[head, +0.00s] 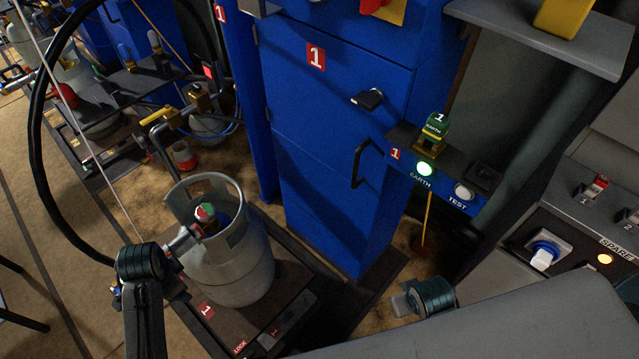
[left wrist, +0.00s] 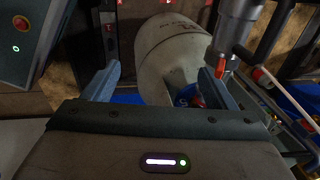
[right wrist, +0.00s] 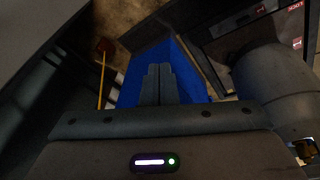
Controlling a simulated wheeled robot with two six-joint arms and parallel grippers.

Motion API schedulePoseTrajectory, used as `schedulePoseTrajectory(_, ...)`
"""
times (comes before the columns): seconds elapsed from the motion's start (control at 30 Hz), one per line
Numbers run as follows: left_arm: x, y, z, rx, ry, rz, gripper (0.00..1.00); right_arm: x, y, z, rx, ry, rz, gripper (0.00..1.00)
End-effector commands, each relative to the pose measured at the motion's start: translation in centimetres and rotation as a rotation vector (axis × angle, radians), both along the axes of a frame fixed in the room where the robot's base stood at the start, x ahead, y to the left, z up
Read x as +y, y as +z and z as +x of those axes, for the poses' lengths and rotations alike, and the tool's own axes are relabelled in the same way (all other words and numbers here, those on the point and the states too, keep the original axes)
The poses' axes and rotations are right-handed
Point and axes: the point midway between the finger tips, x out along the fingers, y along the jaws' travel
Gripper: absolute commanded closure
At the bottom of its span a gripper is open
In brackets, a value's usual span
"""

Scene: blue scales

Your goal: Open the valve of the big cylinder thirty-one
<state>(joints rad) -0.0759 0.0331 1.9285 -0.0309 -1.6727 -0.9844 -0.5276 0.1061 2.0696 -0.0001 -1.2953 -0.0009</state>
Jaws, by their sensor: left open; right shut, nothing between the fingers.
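The big grey cylinder (head: 238,270) stands upright on a dark platform marked 1. Its valve has a red and green knob (head: 206,211) on a blue part, inside the collar. I cannot make out the number thirty-one on it. My left gripper (head: 182,240) is at the collar's left side, close to the valve. In the left wrist view its fingers (left wrist: 149,76) are spread, with the cylinder (left wrist: 165,50) beyond them and the knob (left wrist: 198,101) by the right finger, partly hidden. My right gripper (head: 400,304) is shut and empty, right of the cylinder; its fingers (right wrist: 159,84) touch in the right wrist view.
A blue cabinet (head: 330,150) with a black handle stands behind the cylinder. A black hose (head: 40,150) loops at left. A grey fitting with an orange-red part (left wrist: 221,66) is near my left fingers.

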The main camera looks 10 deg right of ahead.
Motion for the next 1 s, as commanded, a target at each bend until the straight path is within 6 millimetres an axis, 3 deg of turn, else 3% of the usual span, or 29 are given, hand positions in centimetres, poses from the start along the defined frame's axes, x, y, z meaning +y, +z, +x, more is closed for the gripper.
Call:
schedulePoseTrajectory(0.03, -0.5, 0.1, 2.5, 0.015, -0.099, 0.009, 0.21, -0.1, -1.6, -0.2, 0.012, -0.002, 0.001, 1.0)
schedulePoseTrajectory(0.3, -3.2, 2.1, 13.4, 0.12, -0.712, 0.054, 0.21, -0.6, -9.3, -1.5, 0.054, -0.012, 0.004, 1.0)
schedulePoseTrajectory(0.5, -5.5, 5.1, 19.6, 0.17, -1.12, 0.067, 0.21, -0.9, -14.1, -3.0, 0.08, -0.018, 0.007, 1.0)
schedulePoseTrajectory(0.6, -6.2, 6.3, 21.3, 0.185, -1.256, 0.068, 0.21, -1.0, -15.6, -3.6, 0.088, -0.02, 0.007, 1.0)
schedulePoseTrajectory(0.77, -6.7, 7.0, 22.4, 0.194, -1.356, 0.07, 0.21, -1.0, -16.6, -4.1, 0.092, -0.021, 0.008, 1.0)
schedulePoseTrajectory(1.0, -6.8, 4.1, 22.3, 0.198, -1.365, 0.068, 0.21, -1.0, -16.3, -3.9, 0.089, -0.019, 0.008, 1.0)
